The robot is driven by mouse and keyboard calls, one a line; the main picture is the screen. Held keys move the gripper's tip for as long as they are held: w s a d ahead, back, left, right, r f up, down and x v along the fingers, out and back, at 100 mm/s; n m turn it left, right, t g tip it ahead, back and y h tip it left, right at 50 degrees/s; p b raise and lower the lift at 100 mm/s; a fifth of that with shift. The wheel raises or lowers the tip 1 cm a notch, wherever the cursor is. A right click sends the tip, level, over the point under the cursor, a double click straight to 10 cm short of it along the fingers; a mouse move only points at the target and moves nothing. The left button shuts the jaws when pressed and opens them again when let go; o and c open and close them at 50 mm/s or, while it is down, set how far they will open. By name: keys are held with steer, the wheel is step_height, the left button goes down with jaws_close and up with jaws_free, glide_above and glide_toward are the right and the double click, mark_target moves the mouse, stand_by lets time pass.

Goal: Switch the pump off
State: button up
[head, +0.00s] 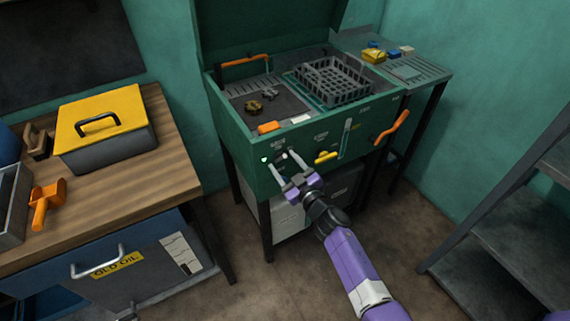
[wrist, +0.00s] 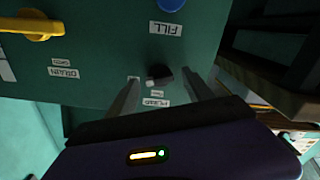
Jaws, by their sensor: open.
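A green parts-washing cabinet (head: 240,165) carries a control panel on its front. A small black knob (wrist: 160,76) with a pale mark sits on the panel, beside small labels that look like PUMP; in the head view the knob (head: 281,155) is small and partly crowded by my fingers. My gripper (head: 284,163) is open in front of the panel. In the wrist view its fingers (wrist: 164,88) stand on either side of the knob, with nothing visible between them but the knob. Whether they touch it, I cannot tell. A small bright light (head: 265,160) shows left of the knob.
A yellow handle (head: 326,157) sits right of the knob, near a DRAIN label (wrist: 63,72). A FILL label (wrist: 165,28) is also close. An orange lever (head: 391,127) juts out at right. A wooden bench (head: 165,170) stands left; shelves stand right.

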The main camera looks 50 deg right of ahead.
jaws_close()
stand_by(0.3)
steer(key=shift+n, duration=0.4)
steer(key=n+b, duration=0.2)
steer(key=n, duration=1.1)
stand_by(0.4)
